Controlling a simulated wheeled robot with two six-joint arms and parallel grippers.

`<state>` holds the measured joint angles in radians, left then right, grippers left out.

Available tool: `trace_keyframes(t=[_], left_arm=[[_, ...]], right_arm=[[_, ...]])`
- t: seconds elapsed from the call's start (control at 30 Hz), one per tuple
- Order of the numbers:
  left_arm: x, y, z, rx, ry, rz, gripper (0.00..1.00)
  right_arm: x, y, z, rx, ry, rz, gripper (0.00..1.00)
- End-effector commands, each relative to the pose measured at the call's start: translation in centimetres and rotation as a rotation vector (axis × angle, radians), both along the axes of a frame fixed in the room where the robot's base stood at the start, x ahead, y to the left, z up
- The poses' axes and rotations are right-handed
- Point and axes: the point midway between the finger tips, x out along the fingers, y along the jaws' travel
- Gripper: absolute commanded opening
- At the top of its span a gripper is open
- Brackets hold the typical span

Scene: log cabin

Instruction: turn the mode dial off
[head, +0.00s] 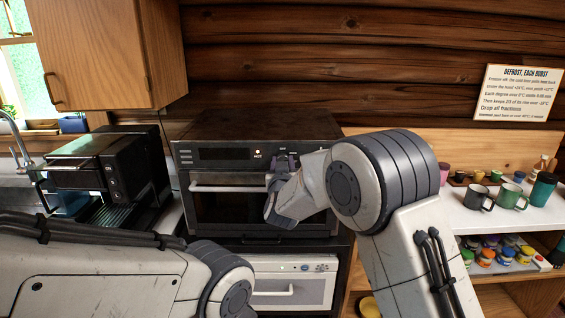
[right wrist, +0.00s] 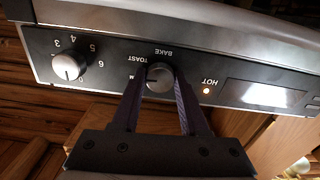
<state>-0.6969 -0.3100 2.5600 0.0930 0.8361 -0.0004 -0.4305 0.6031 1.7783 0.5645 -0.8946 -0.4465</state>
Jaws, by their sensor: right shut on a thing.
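The mode dial (right wrist: 160,77) is a dark round knob on the oven's black panel, with BAKE and TOAST marked around it. The text appears upside down in the right wrist view. My right gripper (right wrist: 161,88) is shut on the dial, one finger on each side. Part of another label is hidden by a finger, and I cannot tell which mark the dial points to. In the head view the oven (head: 222,155) stands against the log wall, with my right gripper (head: 281,167) at its panel's right part. My left gripper is out of view; only its arm shows.
A numbered knob (right wrist: 68,67) sits beside the mode dial. The oven's door handle (head: 228,188) runs below the panel. A black coffee machine (head: 117,170) stands left, and mugs (head: 478,198) stand on a shelf right.

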Motion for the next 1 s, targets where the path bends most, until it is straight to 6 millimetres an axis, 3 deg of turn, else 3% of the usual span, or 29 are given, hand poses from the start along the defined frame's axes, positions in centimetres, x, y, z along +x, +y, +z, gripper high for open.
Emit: trace_keyframes(t=[1.0], left_arm=[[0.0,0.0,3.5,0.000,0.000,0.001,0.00]], right_arm=[[0.0,0.0,-0.1,-0.968,0.005,0.003,0.00]])
